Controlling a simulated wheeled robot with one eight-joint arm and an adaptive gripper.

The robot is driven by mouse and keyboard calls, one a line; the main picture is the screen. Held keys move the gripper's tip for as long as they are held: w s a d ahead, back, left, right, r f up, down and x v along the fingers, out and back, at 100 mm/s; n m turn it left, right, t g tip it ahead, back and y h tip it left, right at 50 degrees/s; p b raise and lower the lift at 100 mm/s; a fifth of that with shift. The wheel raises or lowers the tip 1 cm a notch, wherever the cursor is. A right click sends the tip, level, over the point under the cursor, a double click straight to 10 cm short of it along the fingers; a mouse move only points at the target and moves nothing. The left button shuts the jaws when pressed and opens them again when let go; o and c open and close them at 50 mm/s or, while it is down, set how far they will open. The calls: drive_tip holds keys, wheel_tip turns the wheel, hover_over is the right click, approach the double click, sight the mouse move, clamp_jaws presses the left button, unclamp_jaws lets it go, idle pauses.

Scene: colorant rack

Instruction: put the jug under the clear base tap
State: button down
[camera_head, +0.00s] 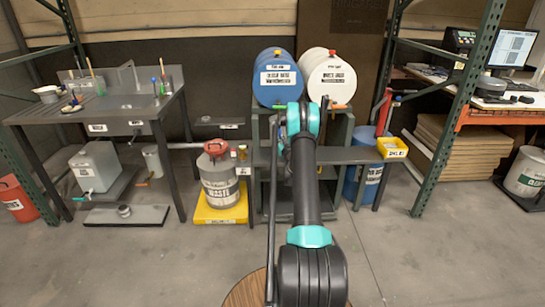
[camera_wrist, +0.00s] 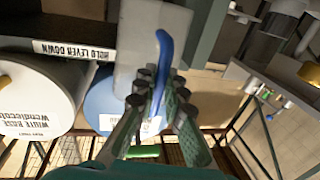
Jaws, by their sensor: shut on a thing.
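The jug (camera_wrist: 143,35), a pale grey vessel with a blue handle, is at the top middle of the wrist view. My gripper (camera_wrist: 157,84) is shut on the handle. In the head view my arm hides the gripper and jug. A blue drum (camera_head: 276,80) lies on a rack beside a white drum (camera_head: 330,80); its label is too small to read surely. The blue drum (camera_wrist: 102,98) also shows behind the jug in the wrist view. Its tap is hidden. I cannot tell whether the jug is under it.
A dark shelf edge (camera_wrist: 52,50) with a "hold lever down" label is beside the jug. A yellow tray (camera_head: 392,147) is on the right bench. A waste can (camera_head: 219,178) stands on a yellow base at left. A sink bench (camera_head: 110,105) is farther left. Floor at front right is clear.

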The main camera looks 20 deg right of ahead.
wheel_tip(320, 180, down, 9)
drive_tip(key=shift+r, duration=0.2)
idle(0.3)
drive_tip(key=c, duration=1.6)
unclamp_jaws()
drive_tip(key=shift+f, duration=0.1)
